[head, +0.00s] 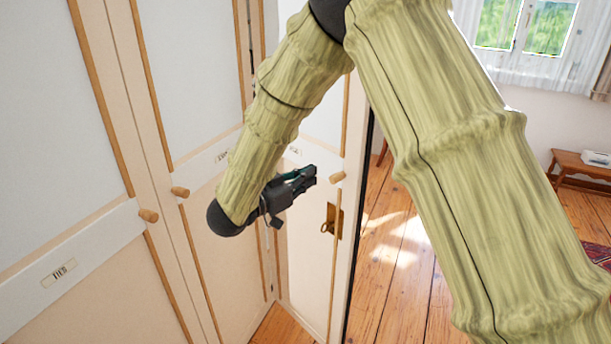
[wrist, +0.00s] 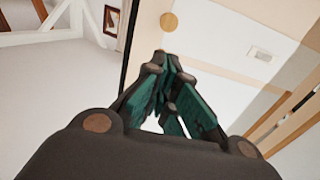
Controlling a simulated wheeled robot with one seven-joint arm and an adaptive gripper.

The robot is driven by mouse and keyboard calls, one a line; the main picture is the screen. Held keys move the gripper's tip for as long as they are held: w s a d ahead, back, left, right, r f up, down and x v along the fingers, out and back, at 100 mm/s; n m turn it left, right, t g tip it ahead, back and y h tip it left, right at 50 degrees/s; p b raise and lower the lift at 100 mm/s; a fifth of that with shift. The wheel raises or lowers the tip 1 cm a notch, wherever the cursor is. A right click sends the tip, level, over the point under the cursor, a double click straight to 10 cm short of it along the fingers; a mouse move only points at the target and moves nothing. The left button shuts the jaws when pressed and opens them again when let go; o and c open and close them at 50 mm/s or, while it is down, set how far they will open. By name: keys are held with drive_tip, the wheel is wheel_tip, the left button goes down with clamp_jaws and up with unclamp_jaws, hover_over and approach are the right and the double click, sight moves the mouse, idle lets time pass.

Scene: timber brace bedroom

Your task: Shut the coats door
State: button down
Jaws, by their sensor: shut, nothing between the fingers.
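The coats door seems to be the panel (head: 310,235) standing out at an angle to the other wardrobe doors in the head view; its label (head: 293,152) is too small to read. It has a round wooden knob (head: 338,177) and a brass lock plate (head: 333,220). Its free edge faces the room floor. My gripper (head: 311,175) is shut and empty, in front of this door and just left of the knob in the picture. In the wrist view, the closed fingers (wrist: 165,62) point towards the door face, below the knob (wrist: 168,21). I cannot tell whether they touch it.
Flush wardrobe doors with knobs (head: 148,215) (head: 180,191) and a label (head: 58,272) stand at left. Right of the open door is bare wooden floor (head: 400,270). A wooden bench (head: 585,165) and a window (head: 525,25) are further back. My arm covers much of the middle.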

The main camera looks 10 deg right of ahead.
sight(344, 159)
drive_tip(key=p+x, duration=0.3)
drive_tip(key=x, duration=0.7)
drive_tip(key=shift+r, duration=0.1)
drive_tip(key=shift+w+d, duration=0.15)
drive_tip(key=shift+d, duration=0.2)
